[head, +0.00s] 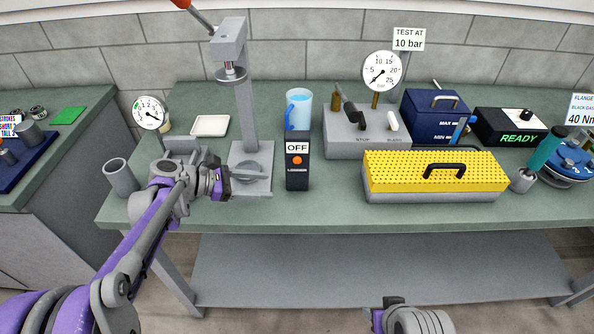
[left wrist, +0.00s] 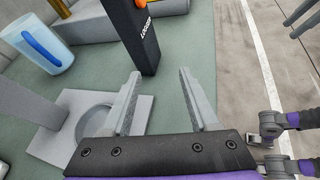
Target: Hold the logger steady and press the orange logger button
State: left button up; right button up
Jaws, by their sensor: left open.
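The logger (head: 298,175) is a dark upright box on the green bench, with a white "OFF" display on top and an orange button (head: 297,160) on its front. In the left wrist view the logger (left wrist: 138,38) stands beyond the fingertips, its top cut off by the frame edge. My left gripper (head: 229,183) is to the left of the logger, in front of the grey press, pointing right. Its two fingers (left wrist: 158,82) are apart with nothing between them. My right gripper (head: 375,315) is at the bottom of the head view, away from the bench, its fingers not clear.
A grey press (head: 246,110) stands left of the logger. A blue jug (head: 299,105) is behind it, and a grey gauge block (head: 350,140) is behind right. A yellow perforated cover (head: 435,171) lies to the right. The bench front before the logger is clear.

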aim_at(293, 180)
pick_arm(q)
jog(key=shift+w+a+f+n+h+b, duration=0.2)
jog(key=shift+w+n+h, duration=0.2)
jog(key=shift+w, duration=0.2)
jog(key=shift+w+a+f+n+h+b, duration=0.2)
jog(key=shift+w+n+h, duration=0.15)
jog(key=shift+w, duration=0.25)
jog(key=shift+b+x, duration=0.75)
jog(key=shift+x, duration=4.2)
pick_arm(e)
jog(key=shift+s+f, duration=0.2)
jog(key=shift+f, duration=1.25)
pick_arm(q)
jog(key=shift+w, duration=0.1)
jog(key=shift+c, duration=0.3)
jog(key=c, duration=0.7)
jog(key=shift+c, duration=0.4)
pick_arm(e)
grip_shut()
